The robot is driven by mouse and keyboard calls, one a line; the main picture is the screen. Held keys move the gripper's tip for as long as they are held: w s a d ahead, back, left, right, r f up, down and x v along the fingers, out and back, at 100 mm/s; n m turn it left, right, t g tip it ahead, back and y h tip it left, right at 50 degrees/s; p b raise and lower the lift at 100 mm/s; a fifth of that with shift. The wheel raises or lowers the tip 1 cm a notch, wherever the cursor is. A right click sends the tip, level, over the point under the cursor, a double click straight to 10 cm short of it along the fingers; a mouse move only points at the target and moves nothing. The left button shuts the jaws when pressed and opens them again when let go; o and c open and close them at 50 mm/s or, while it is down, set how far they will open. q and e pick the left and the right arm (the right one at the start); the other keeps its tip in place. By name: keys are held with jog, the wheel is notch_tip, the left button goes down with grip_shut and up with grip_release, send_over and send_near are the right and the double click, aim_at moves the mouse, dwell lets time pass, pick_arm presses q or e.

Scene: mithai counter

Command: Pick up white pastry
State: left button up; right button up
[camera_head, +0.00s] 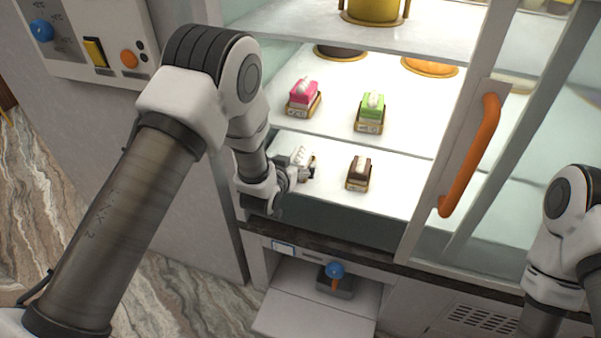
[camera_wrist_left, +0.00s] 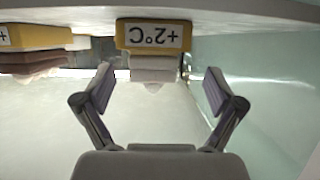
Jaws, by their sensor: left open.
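The white pastry (camera_wrist_left: 153,70) shows in the left wrist view, upside down, with a yellow-edged +2°C tag (camera_wrist_left: 153,36) at its base. In the head view the white pastry (camera_head: 301,154) is on the lower shelf, partly hidden by my left gripper (camera_head: 308,174). My left gripper (camera_wrist_left: 157,80) is open, with one finger on each side of the pastry's line. The pastry is just beyond or between the fingertips; I cannot tell if they touch. My right arm shows at the right edge, but its gripper is out of view.
A brown pastry (camera_head: 359,173) sits to the right on the same shelf. Pink (camera_head: 303,96) and green (camera_head: 371,112) pastries stand on the shelf area behind. The glass door's orange handle (camera_head: 471,155) is to the right. A low shelf edge and cabinet wall are close by.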

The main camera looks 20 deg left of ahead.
aim_at(302, 159)
pick_arm(q)
jog(key=x, duration=0.3)
jog(key=b+x, duration=0.1)
jog(key=x, duration=0.1)
jog(key=shift+d+f, duration=0.25)
jog(key=shift+d, duration=0.1)
jog(key=c, duration=1.3)
jog(key=shift+r, duration=0.1)
